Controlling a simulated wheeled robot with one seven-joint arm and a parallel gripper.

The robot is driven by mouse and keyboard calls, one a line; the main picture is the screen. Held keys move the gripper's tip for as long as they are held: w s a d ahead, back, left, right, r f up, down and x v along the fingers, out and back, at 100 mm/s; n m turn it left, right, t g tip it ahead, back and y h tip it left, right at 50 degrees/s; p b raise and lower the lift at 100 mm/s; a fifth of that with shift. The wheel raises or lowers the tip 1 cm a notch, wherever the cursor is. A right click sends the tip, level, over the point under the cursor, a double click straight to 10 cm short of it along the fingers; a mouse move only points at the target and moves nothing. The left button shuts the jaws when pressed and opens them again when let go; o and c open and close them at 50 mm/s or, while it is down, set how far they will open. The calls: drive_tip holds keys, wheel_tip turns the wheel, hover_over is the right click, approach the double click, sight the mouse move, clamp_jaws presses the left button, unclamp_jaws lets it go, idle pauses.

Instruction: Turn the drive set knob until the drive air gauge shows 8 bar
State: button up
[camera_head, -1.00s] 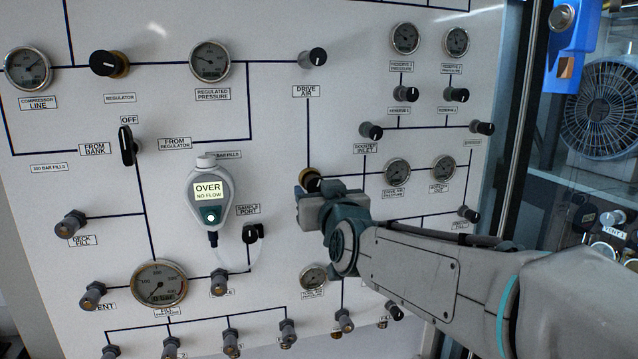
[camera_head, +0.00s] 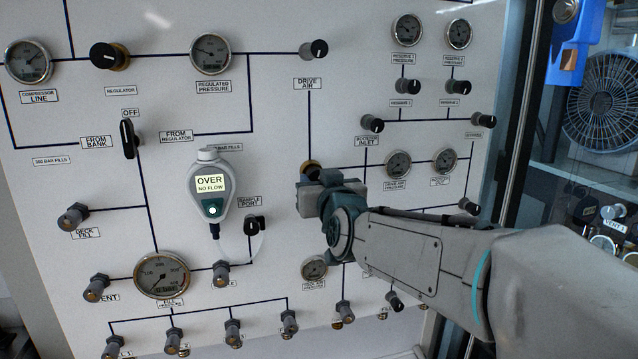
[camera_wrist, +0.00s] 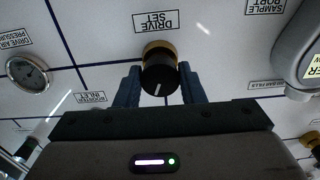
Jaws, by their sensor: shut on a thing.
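The drive set knob (camera_wrist: 160,80) is black with a brass collar and a white pointer mark, under its DRIVE SET label in the wrist view. My gripper (camera_wrist: 160,86) has its two blue fingers on either side of the knob, shut on it. In the head view my gripper (camera_head: 318,190) covers most of the knob; only a bit of brass (camera_head: 309,167) shows. The drive air pressure gauge (camera_head: 398,164) is just right of my gripper, and also at the left of the wrist view (camera_wrist: 28,73). Its needle is too small to read.
The drive air valve knob (camera_head: 314,50) is above, joined by a line. A handheld analyser (camera_head: 210,195) reading OVER, NO FLOW hangs to the left, with a tube to the sample port (camera_head: 253,225). A small gauge (camera_head: 314,268) lies below my gripper.

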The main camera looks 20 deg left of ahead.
drive_tip(key=shift+f, duration=0.15)
drive_tip(key=shift+a+r+m+b, duration=0.1)
drive_tip(key=shift+m+b, duration=2.05)
drive_tip(key=shift+m, duration=1.8)
drive_tip(key=shift+r+m+b, duration=0.1)
drive_tip(key=shift+m+b, duration=2.05)
drive_tip(key=shift+m, duration=1.8)
drive_tip(key=o, duration=1)
drive_tip(key=shift+s, duration=0.1)
